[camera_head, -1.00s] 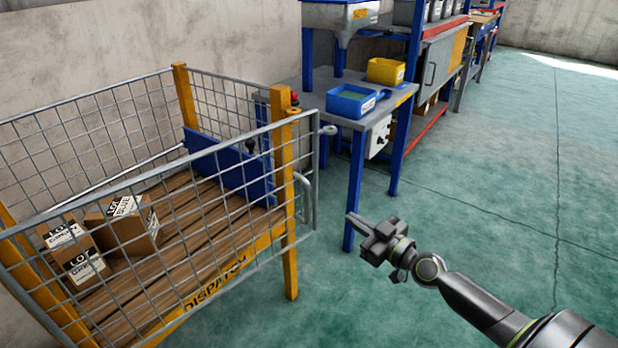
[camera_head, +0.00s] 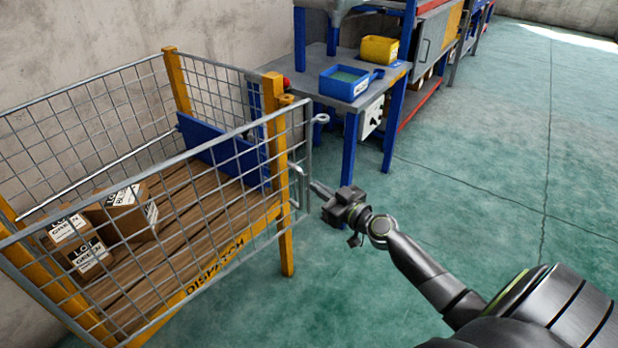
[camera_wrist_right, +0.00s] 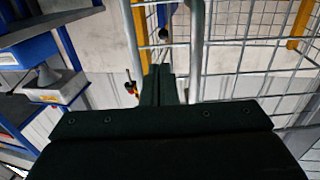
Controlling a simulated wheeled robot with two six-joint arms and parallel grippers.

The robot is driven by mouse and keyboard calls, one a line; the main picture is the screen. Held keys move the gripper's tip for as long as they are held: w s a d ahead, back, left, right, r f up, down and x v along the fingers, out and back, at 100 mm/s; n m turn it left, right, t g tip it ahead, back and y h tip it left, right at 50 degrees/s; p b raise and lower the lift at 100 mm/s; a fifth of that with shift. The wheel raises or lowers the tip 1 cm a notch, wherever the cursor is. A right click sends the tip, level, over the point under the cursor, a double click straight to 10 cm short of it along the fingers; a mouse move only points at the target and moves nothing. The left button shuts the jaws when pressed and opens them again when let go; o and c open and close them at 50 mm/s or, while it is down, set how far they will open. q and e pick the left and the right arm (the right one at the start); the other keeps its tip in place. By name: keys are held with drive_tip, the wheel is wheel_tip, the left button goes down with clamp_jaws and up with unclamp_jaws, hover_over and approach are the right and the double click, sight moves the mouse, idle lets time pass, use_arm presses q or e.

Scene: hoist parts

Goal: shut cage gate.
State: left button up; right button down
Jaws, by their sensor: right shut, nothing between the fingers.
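The cage gate is the grey wire-mesh panel (camera_head: 200,195) across the front of the yellow-posted cage. Its right edge stands to the right of the front yellow post (camera_head: 278,160), with a looped handle (camera_head: 293,183) near that edge. The gap between gate and post is hard to judge. My right gripper (camera_head: 315,187) is shut and empty, its tip close to the handle; I cannot tell whether they touch. In the wrist view, its fingers (camera_wrist_right: 160,86) point between grey bars. My left gripper is not in view.
Lot boxes (camera_head: 128,210) lie on the cage's wooden floor. A blue-legged table (camera_head: 345,95) with a blue bin (camera_head: 345,83) and a yellow bin (camera_head: 380,49) stands behind the gate's right edge. The green floor (camera_head: 480,190) at right is clear.

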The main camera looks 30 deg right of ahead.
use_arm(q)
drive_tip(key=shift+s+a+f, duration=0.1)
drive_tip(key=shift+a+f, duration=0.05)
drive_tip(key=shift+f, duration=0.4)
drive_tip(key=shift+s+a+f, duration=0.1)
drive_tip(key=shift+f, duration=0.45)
use_arm(e)
drive_tip(key=shift+x, duration=2.05)
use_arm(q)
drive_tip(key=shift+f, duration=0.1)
use_arm(e)
drive_tip(key=shift+w, duration=0.1)
